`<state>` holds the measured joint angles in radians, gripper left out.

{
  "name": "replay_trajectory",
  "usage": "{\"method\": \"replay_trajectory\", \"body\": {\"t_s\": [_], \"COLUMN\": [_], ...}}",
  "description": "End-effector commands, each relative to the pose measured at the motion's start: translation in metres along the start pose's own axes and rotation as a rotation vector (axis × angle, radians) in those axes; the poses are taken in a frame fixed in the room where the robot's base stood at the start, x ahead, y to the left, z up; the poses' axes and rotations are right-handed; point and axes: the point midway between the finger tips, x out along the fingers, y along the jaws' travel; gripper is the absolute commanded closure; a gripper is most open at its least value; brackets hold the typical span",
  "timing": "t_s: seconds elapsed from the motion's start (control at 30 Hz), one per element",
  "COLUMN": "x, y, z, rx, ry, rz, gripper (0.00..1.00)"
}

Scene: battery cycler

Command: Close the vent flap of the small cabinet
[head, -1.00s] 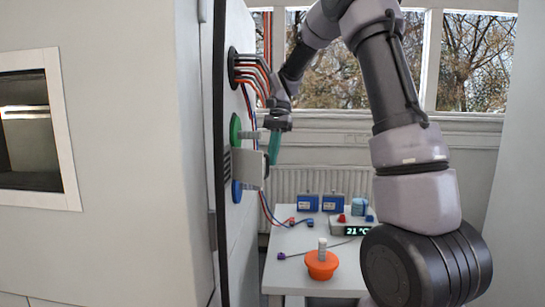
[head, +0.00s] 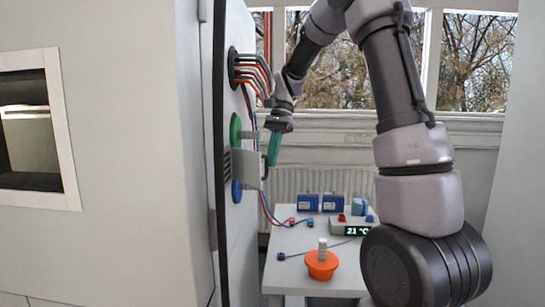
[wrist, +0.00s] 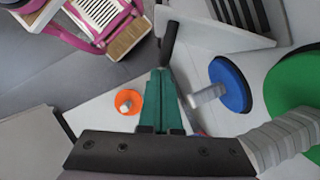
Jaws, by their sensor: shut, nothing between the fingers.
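The vent flap (head: 246,169) is a light grey plate standing out from the side of the cabinet (head: 238,60), so it is open. A dark handle (head: 264,166) is on its outer edge; in the wrist view the handle (wrist: 169,42) lies just ahead of my fingertips. The flap (wrist: 210,38) fills the upper right there, with dark vent slats (wrist: 240,12) behind it. My gripper (head: 272,163) has green fingers pointing down, close to the handle. In the wrist view the fingers (wrist: 160,72) are together and empty. I cannot tell if they touch the handle.
A green disc (head: 235,130) and a blue disc (head: 237,192) with pegs sit on the cabinet side near the flap. Cables (head: 252,75) run above. Below, a white table (head: 285,275) holds an orange knobbed piece (head: 322,265), blue boxes (head: 308,202) and a display (head: 352,230).

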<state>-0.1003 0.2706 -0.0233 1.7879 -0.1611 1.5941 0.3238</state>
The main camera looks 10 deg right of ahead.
Motion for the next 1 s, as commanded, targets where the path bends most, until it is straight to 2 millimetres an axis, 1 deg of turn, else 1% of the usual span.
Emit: {"method": "replay_trajectory", "body": {"t_s": [0.17,0.4,0.77,1.0], "x": [0.004,0.014,0.028,0.035], "y": [0.006,0.013,0.011,0.007], "z": [0.013,0.037,0.073,0.088], "rx": [0.095,0.3,0.592,0.587], "ry": [-0.001,-0.001,-0.001,-0.001], "rz": [-0.04,-0.122,-0.24,-0.235], "gripper": [1.0,1.0,1.0,1.0]}}
